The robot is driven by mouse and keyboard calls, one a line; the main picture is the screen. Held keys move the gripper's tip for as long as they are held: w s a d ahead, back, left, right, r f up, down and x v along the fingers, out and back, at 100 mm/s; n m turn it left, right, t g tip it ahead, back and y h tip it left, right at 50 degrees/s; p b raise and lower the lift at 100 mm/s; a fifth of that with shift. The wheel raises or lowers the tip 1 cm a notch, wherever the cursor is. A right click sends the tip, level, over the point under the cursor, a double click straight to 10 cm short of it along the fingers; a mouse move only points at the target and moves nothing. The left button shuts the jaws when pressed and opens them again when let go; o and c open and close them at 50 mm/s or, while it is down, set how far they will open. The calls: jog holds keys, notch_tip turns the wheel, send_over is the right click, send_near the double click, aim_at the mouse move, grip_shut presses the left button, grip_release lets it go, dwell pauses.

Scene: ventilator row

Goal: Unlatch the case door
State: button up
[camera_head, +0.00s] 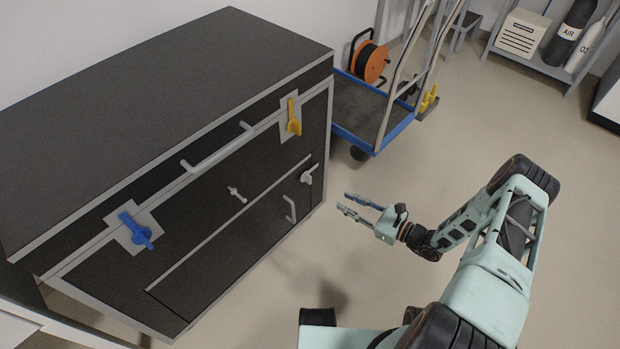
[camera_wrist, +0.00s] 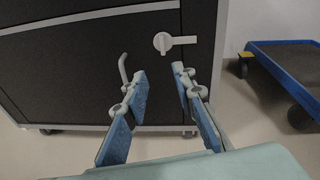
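The black case (camera_head: 150,120) with grey edges stands at the left in the head view. Its lower front holds a door (camera_head: 235,255) with a grey bar handle (camera_head: 290,208) near the right end. A light grey turn latch (camera_head: 308,174) sits at the door's upper right corner. In the wrist view the latch (camera_wrist: 175,42) has a round hub with its lever pointing right, and the door handle (camera_wrist: 124,72) is left of it. My gripper (camera_head: 348,203) is open and empty, in front of the door's right end, apart from latch and handle.
A blue latch (camera_head: 135,231), a yellow latch (camera_head: 293,116) and a long grey handle (camera_head: 218,148) are on the upper case front. A blue cart (camera_head: 365,115) stands beyond the case. The floor (camera_head: 450,130) right of my gripper is clear.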

aim_at(311, 179)
jog(key=w+a+m, duration=0.1)
jog(key=w+a, duration=0.1)
jog(key=a, duration=0.1)
jog(key=w+a+m+t+b, duration=0.1)
jog(key=w+a, duration=0.2)
jog(key=a, duration=0.1)
jog(key=w+a+t+b, duration=0.1)
jog(key=w+a, duration=0.1)
jog(key=a, duration=0.2)
jog(key=shift+w+a+r+m, duration=0.1)
jog(key=shift+w+m, duration=0.2)
jog(key=shift+m, duration=0.1)
jog(key=shift+c, duration=0.4)
grip_shut()
